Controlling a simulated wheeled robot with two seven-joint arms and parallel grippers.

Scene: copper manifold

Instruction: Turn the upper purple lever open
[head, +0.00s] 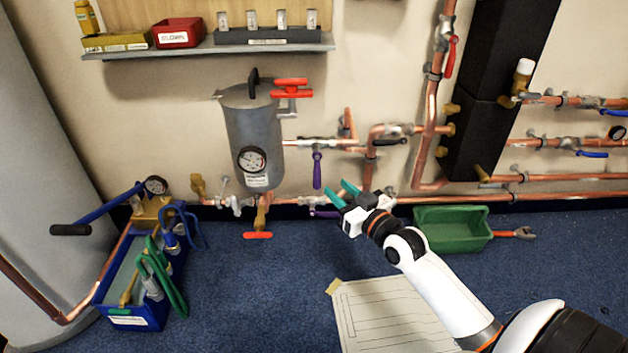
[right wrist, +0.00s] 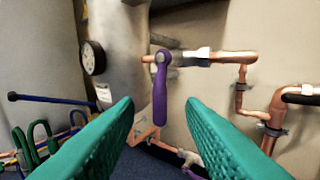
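The upper purple lever (head: 317,170) hangs straight down from a valve on the copper pipe right of the grey tank, across the pipe's line. In the right wrist view the lever (right wrist: 160,90) hangs between and beyond the two green fingertips. A lower purple lever (head: 325,213) lies along the bottom pipe, partly hidden by my gripper. My right gripper (head: 341,194) is open and empty, below and to the right of the upper lever, apart from it. My left gripper is in neither view.
The grey tank (head: 254,135) with a gauge stands left of the lever. A blue toolbox (head: 135,315) sits at the left, a green bin (head: 450,230) at the right. A paper sheet (head: 375,315) lies on the blue floor. A shelf (head: 200,50) is above.

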